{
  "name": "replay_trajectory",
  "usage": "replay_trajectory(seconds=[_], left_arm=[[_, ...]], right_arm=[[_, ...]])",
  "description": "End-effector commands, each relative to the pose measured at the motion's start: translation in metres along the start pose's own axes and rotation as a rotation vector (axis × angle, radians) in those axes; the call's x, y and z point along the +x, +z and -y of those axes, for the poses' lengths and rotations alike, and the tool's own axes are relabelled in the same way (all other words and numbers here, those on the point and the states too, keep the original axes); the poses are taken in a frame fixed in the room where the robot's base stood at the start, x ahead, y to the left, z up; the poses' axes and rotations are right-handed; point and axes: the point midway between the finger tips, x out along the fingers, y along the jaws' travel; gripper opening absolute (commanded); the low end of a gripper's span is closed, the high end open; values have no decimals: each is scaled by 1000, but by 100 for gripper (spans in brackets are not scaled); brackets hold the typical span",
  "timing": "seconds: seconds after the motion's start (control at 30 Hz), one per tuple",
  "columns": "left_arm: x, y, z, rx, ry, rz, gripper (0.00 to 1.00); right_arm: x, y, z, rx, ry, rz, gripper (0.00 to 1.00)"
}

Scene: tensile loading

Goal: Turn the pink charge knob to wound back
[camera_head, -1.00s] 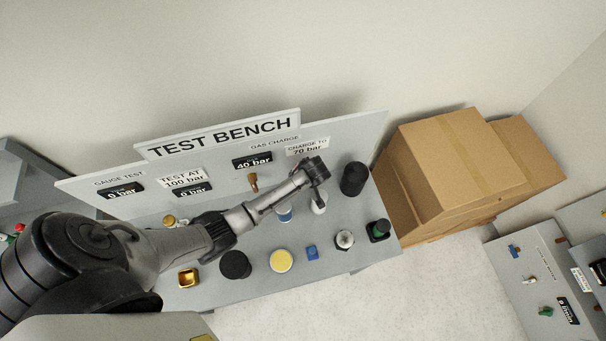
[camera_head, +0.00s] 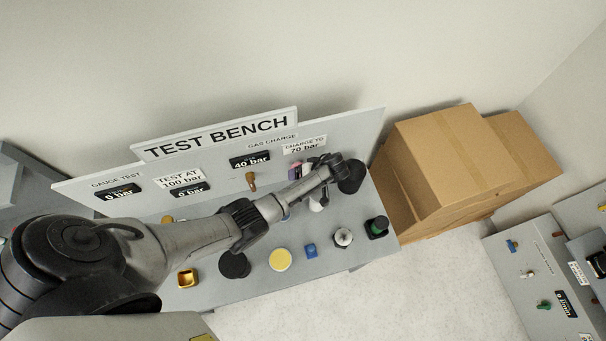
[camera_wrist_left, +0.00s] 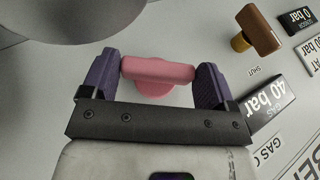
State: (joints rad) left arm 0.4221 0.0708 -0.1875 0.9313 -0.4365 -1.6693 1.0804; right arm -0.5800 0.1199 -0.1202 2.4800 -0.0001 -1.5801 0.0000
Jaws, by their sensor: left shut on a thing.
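The pink charge knob (camera_wrist_left: 157,69) is a rounded bar on a round pink base, close in front of the left wrist camera. My left gripper (camera_wrist_left: 158,74) is shut on it, with one purple finger at each end of the bar. In the head view a small pink and purple patch shows at the knob and left gripper (camera_head: 296,171), under the "CHARGE TO 70 bar" label; my wrist partly hides it. The gas display (camera_head: 249,160) reads 40 bar and shows in the wrist view too (camera_wrist_left: 270,101). My right gripper is not in view.
A brown-handled knob (camera_head: 251,181) with a brass stem is left of the pink knob. A black cylinder (camera_head: 352,178) stands right of my wrist. Several parts, including a yellow-topped disc (camera_head: 280,260) and blue block (camera_head: 310,251), sit on the bench. Cardboard boxes (camera_head: 440,165) stand to the right.

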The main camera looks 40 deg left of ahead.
Motion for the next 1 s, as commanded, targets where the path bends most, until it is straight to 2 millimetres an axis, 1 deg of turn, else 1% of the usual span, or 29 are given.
replay_trajectory(seconds=[0.27, 0.3, 0.5, 0.77, 0.87, 1.0], left_arm=[[1, 0, 0, -2, 0, -1, 57], [1, 0, 0, -2, 0, -1, 83], [0, 0, 0, -1, 0, -1, 100], [-2, 0, 0, -1, 2, -1, 100], [-11, 0, -1, -1, 3, -1, 100], [-34, 1, -2, -1, 6, -1, 100]], right_arm=[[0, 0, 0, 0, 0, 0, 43], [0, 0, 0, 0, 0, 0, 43], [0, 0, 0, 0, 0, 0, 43], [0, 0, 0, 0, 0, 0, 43], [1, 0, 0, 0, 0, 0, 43], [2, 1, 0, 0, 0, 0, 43]])
